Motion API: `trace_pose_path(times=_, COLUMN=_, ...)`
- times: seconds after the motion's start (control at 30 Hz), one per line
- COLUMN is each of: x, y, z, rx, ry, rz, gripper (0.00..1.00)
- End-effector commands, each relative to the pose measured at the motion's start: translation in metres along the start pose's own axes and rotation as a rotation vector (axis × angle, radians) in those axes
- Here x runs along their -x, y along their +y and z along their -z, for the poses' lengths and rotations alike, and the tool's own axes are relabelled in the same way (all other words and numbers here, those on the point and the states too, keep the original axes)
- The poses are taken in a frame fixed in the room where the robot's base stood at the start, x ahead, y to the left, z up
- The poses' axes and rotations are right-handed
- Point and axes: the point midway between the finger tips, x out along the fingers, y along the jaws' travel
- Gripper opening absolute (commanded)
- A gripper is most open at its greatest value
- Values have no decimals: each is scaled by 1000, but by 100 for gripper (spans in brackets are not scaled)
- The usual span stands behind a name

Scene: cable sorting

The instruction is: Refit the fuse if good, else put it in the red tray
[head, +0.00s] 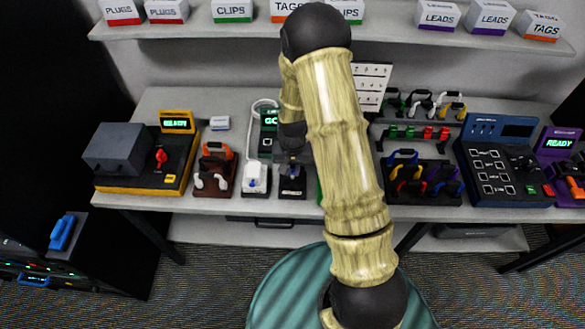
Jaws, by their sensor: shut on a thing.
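My gripper (291,160) points down over a small black block (292,190) at the front of the bench, left of centre. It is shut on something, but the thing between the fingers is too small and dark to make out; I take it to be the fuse. A dark unit with a lit green display (270,119) stands just behind; the readable part says "GO", and my arm may hide the rest. A dark reddish tray (215,176) with orange, white and dark looped pieces lies to the left. I cannot tell whether it is the red tray.
A yellow-black machine (150,160) is further left. A cable rack (420,180) and a blue keypad panel (505,165) are right. A shelf (235,30) with labelled boxes runs above.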

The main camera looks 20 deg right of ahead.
Motion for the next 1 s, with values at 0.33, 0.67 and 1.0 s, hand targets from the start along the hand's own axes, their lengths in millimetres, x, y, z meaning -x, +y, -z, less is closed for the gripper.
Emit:
trace_pose_path(times=0.33, x=-4, y=0, z=0, rx=0, ry=0, rz=0, gripper=0)
trace_pose_path(times=0.67, x=-6, y=0, z=0, rx=0, ry=0, rz=0, gripper=0)
trace_pose_path(times=1.0, x=-7, y=0, z=0, rx=0, ry=0, rz=0, gripper=0)
